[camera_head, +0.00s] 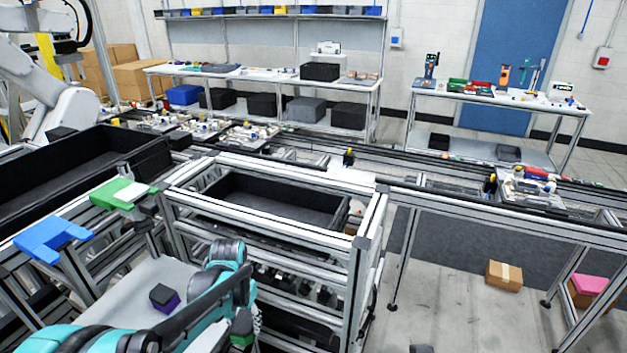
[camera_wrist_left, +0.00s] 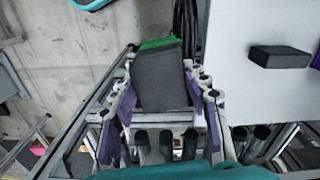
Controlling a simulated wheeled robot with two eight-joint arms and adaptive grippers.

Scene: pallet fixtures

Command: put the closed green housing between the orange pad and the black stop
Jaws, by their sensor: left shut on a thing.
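The closed green housing shows in the left wrist view (camera_wrist_left: 160,80) as a dark grey block with a green edge at its far end. In the head view a small dark and green part of it (camera_head: 242,338) shows low in the middle. My left gripper (camera_head: 243,318) is shut on it, with a purple-lined finger along each side in the left wrist view. The housing is held over the grey floor, beside the pale table top. I cannot make out the orange pad or the black stop. My right gripper is not in view.
A black and purple block (camera_head: 165,298) lies on the pale table top (camera_head: 125,290). A blue fixture (camera_head: 52,238) and a green one (camera_head: 118,193) stand at the left. A framed rack with a black bin (camera_head: 275,205) stands behind my left gripper.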

